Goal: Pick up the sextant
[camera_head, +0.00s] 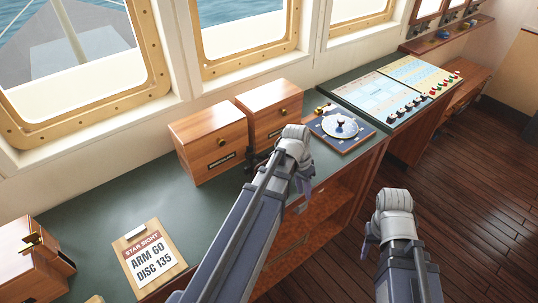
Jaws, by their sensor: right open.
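I see no sextant I can be sure of. Two closed wooden boxes stand side by side on the green counter: a left box (208,142) and a right box (270,108), each with a dark label too small to read surely. My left gripper (259,160) is a small dark shape by the boxes' front, partly hidden behind my arm's grey joint; its jaws are unclear. My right gripper (371,238) shows only as a small dark part beside the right arm's grey joint, over the floor. It is open, with nothing visible in it.
A clipboard (149,255) reads "STAR SIGHT, ARM 60, DISC 135". A wooden case (30,262) with brass fittings stands at the left edge. A blue board with a pale disc (340,127) and a chart panel (392,90) lie right. The green counter (105,215) is clear near the left window.

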